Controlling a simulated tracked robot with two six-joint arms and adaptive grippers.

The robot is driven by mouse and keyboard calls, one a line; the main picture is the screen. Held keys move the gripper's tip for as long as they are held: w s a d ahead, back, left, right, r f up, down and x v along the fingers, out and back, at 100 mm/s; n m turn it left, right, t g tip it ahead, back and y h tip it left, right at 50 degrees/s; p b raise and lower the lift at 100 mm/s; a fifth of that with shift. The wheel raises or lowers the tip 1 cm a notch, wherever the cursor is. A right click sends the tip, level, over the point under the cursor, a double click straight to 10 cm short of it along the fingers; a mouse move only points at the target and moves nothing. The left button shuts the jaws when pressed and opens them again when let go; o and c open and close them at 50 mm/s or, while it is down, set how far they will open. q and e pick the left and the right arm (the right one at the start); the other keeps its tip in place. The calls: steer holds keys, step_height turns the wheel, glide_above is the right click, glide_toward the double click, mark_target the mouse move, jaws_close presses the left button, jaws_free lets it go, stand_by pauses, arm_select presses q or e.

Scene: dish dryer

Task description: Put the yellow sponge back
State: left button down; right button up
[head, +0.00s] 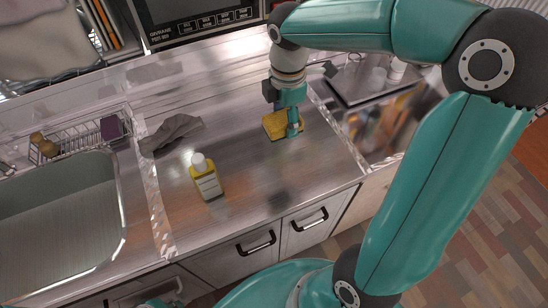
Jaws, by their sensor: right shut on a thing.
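The yellow sponge (272,126) is at the right part of the steel counter in the head view. My right gripper (292,128) points down from above and is shut on the sponge, covering its right part. Whether the sponge touches the counter is hard to tell. A wire rack (75,137) runs along the back of the sink at the left, holding a dark purple block (111,128) and round brown things (45,145). My left gripper is not in view.
A yellow bottle with a white cap (206,183) stands mid-counter, left of my right gripper. A grey cloth (173,133) lies behind it. The sink (60,215) is at the left. A dark tray (352,88) lies at the right. The counter's front middle is clear.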

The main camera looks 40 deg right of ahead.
mark_target(283, 171)
step_height(283, 171, down, 19)
steer(key=shift+s+f, duration=0.1)
steer(key=shift+f, duration=0.1)
stand_by(0.3)
steer(key=o, duration=1)
steer(key=shift+b, duration=0.3)
steer(key=shift+r, duration=0.1)
step_height(283, 171, up, 12)
steer(key=shift+p, duration=0.4)
